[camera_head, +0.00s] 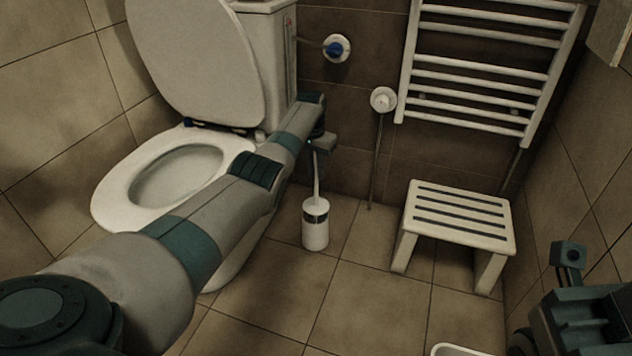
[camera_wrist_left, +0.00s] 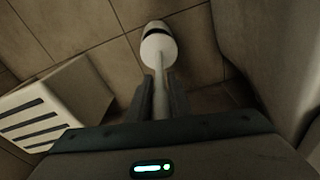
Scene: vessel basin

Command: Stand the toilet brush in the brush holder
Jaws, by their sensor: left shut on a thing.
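The toilet brush (camera_head: 317,178) has a thin white handle and hangs nearly upright below my left gripper (camera_head: 319,145). My left gripper is shut on the upper handle; in the left wrist view the handle (camera_wrist_left: 160,95) runs between the two fingers. The handle's lower end meets the white, round brush holder (camera_head: 315,236) on the floor beside the toilet. A dark band shows just below the top white part; I cannot tell whether it is bristles or holder. The brush head is not clearly seen. Part of my right gripper (camera_head: 569,254) shows at the lower right, its jaws unclear.
The toilet (camera_head: 110,205) with raised lid is left of the holder, partly behind my left arm. A white slatted stool (camera_head: 460,213) stands to the right, below a towel radiator (camera_head: 480,75). A white rim (camera_head: 455,349) shows at the bottom edge. The floor between is clear.

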